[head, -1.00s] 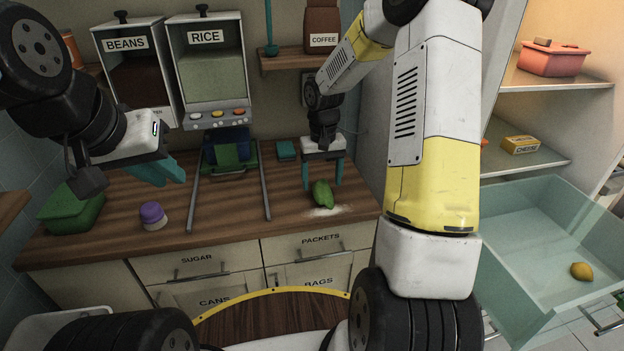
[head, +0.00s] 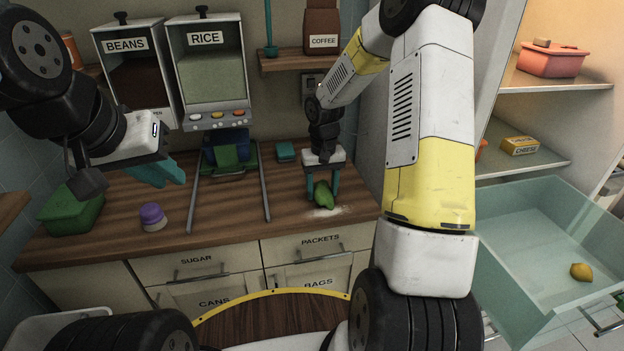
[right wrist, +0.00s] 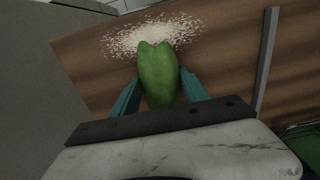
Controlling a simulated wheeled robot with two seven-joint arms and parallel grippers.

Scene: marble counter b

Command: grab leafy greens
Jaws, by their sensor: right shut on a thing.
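The leafy greens (head: 323,195) are a green bundle on the wooden counter in the head view, beside a pale spill. They also show in the right wrist view (right wrist: 158,75), between the teal fingers. My right gripper (head: 322,190) is low over the counter, its fingers on either side of the greens and shut on them; it also shows in the right wrist view (right wrist: 155,90). My left gripper (head: 160,172) hangs above the left part of the counter. Its teal fingers overlap in view, so its opening is unclear.
White grains (right wrist: 152,35) lie scattered beside the greens. A green box (head: 70,210) and a purple-topped jar (head: 153,217) stand on the left of the counter (head: 225,220). Two grey rails flank the counter's middle. An open glassy drawer (head: 530,270) holds a yellow item (head: 581,272).

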